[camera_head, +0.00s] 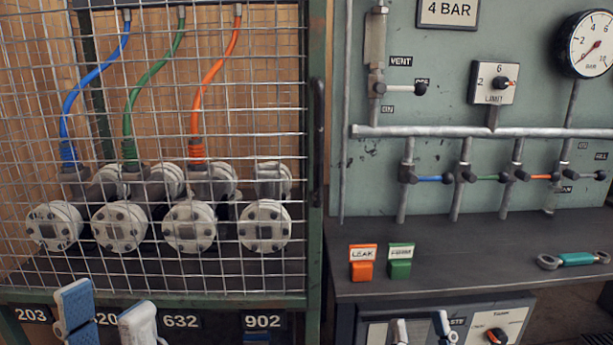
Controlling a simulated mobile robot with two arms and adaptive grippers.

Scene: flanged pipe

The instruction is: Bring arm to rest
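My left gripper (108,314) shows at the bottom left, in front of the cage's lower frame. Its two blue-and-white fingers stand apart with nothing between them. My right gripper (421,328) shows at the bottom edge, below the bench top and in front of a grey panel. Its fingertips are apart and nothing shows between them. Most of both arms is out of view. Behind the wire mesh (150,90) are flanged pipes such as the one at the right (265,226). Blue (85,80), green (150,72) and orange (208,80) hoses run to three of them.
The dark bench (460,250) holds an orange LEAK block (361,264), a green block (400,262) and a teal-handled wrench (575,259). Behind it, a panel carries valves, a limit dial (494,83) and a gauge (588,44). The bench middle is clear.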

